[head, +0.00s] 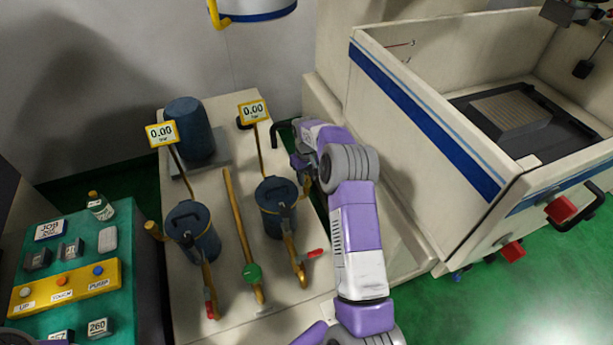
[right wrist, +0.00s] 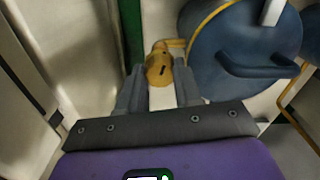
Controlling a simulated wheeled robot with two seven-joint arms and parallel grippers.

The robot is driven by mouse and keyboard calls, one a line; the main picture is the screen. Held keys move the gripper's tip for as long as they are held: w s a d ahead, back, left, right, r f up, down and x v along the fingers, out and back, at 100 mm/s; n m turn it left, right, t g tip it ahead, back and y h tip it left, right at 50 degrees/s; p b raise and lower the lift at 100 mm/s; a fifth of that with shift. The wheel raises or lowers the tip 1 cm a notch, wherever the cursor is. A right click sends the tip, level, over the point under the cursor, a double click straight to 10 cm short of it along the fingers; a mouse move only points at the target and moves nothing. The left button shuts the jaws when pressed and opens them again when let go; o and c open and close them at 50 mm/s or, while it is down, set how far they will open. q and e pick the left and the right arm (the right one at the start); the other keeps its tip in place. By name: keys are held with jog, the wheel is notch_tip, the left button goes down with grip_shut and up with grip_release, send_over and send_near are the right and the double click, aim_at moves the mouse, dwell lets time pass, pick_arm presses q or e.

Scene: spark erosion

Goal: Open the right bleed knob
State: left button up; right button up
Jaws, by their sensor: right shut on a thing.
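The right bleed knob (right wrist: 160,68) is a small yellow-brass knob with a dark slot on its face, on the side of the right blue canister (right wrist: 245,50). In the right wrist view it sits between the two grey fingers of my right gripper (right wrist: 158,88), which is shut on it. In the head view my right gripper (head: 302,172) is at the right side of the right canister (head: 276,222) and hides the knob. The left canister (head: 192,235) has a similar brass knob (head: 153,229) on its left side. My left gripper is not in view.
Two yellow gauges (head: 161,134) (head: 253,111) read 0.00. A blue cylinder (head: 189,125) stands behind. The white machine tank (head: 420,130) is close on the right.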

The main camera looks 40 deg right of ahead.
aim_at(307, 178)
jog(key=shift+n, duration=1.6)
jog(key=o, duration=1)
jog(key=shift+o, duration=0.2)
notch_tip(307, 178, up, 8)
jog(key=shift+f, duration=0.2)
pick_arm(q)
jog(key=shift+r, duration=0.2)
